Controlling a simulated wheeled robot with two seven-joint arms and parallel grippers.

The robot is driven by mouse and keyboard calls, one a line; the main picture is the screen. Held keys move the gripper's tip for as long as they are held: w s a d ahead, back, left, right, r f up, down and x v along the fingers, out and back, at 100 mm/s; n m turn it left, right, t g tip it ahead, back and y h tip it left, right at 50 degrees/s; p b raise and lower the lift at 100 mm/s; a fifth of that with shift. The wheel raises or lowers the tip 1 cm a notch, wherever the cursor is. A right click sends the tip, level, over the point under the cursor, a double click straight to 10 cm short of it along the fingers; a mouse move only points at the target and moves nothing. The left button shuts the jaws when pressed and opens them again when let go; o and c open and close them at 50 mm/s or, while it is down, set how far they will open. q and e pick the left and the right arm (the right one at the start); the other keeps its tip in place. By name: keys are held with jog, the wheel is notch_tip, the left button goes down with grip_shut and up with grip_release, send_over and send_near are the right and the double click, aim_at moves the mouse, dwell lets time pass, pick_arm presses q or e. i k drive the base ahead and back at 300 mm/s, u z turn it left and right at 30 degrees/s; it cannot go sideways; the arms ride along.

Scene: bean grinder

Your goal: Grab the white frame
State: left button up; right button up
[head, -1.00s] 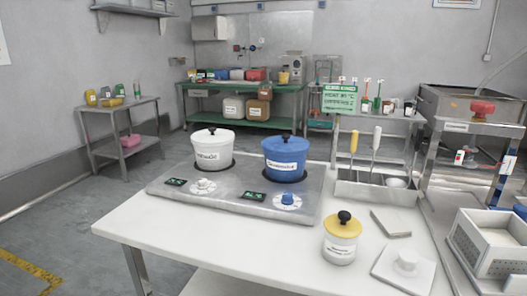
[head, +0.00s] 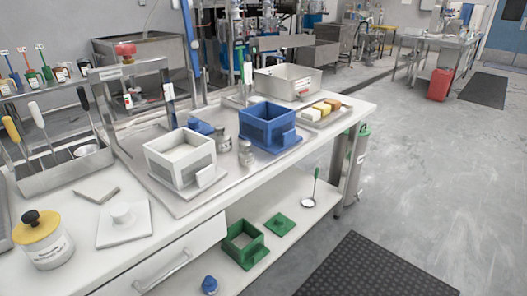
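The white frame (head: 163,168) is a box-shaped piece with a raised rim and a small block on its front right side. It sits on a grey tray (head: 150,182) on the white table, left of the middle of the view. A similar blue frame (head: 262,125) stands behind it to the right, apart from it. A green frame (head: 243,242) lies on the lower shelf. Neither of my grippers is in view.
A white plate with a knob (head: 124,220) and a yellow-lidded jar (head: 43,240) stand on the table at left. A utensil holder (head: 62,172), small jars (head: 246,153) and a sponge tray (head: 322,113) are nearby. Open floor lies at right.

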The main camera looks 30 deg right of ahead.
aim_at(180, 173)
jog(key=z, duration=0.25)
jog(key=k, duration=1.1)
jog(key=z, duration=0.75)
jog(key=i, duration=1.5)
jog(key=u, duration=1.15)
jog(key=i, duration=0.5)
jog(key=u, duration=0.45)
